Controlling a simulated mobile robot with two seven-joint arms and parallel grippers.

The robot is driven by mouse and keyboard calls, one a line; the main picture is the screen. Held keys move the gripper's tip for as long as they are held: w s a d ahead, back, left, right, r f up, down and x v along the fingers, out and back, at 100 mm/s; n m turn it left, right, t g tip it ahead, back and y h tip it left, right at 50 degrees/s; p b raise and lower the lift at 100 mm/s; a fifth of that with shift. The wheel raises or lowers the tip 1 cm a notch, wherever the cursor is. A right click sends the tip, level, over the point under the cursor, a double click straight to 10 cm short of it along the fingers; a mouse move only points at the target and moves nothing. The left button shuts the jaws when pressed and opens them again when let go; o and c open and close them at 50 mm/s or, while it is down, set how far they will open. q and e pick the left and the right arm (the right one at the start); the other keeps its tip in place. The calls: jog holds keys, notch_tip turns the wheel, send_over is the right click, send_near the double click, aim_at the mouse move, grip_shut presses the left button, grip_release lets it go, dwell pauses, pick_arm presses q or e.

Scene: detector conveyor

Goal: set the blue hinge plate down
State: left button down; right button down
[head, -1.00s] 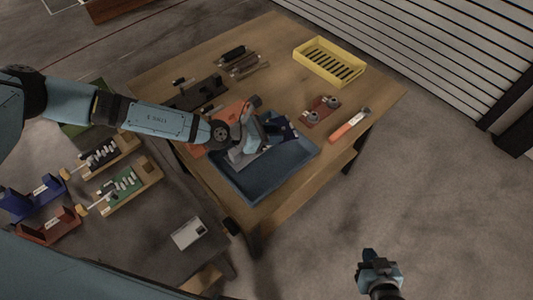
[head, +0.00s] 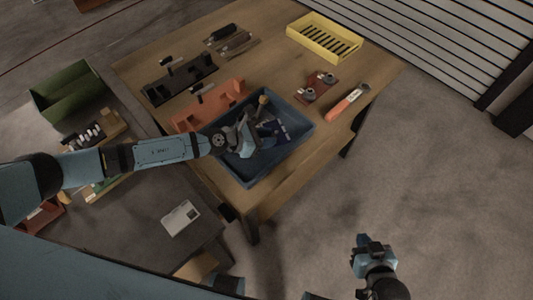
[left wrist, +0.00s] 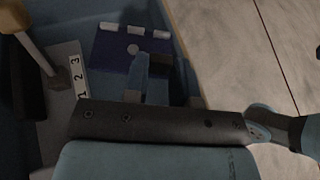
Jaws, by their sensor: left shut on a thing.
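The blue hinge plate (left wrist: 133,48), dark blue with pale knuckles along one edge, lies between my left gripper's fingertips (left wrist: 163,72) in the left wrist view. In the head view the plate (head: 290,130) shows just right of my left gripper (head: 266,131), over the blue tray (head: 246,179). That gripper is shut on the plate's near edge. Whether the plate touches the tray floor I cannot tell. My right gripper (head: 369,242) hangs over the floor, away from the table; its opening is unclear.
A grey piece marked 1 2 3 (left wrist: 72,95) and a tan handle (left wrist: 32,38) are beside the plate. An orange fixture (head: 205,106) stands behind the tray. A red plate (head: 313,88), orange-handled tool (head: 345,104) and yellow crate (head: 325,38) are on the table (head: 272,80).

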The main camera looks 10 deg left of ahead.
aim_at(266, 155)
pick_arm(q)
jog(key=shift+f+b, duration=0.3)
jog(key=shift+f, duration=0.5)
notch_tip(266, 155, down, 4)
jog(key=shift+r+b, duration=0.2)
jog(key=shift+b, duration=1)
jog(key=shift+f, duration=0.1)
jog(key=shift+f, duration=0.15)
jog(key=c, duration=1.4)
grip_release()
jog(key=shift+f, duration=0.1)
jog(key=o, duration=0.5)
jog(key=shift+c, duration=0.2)
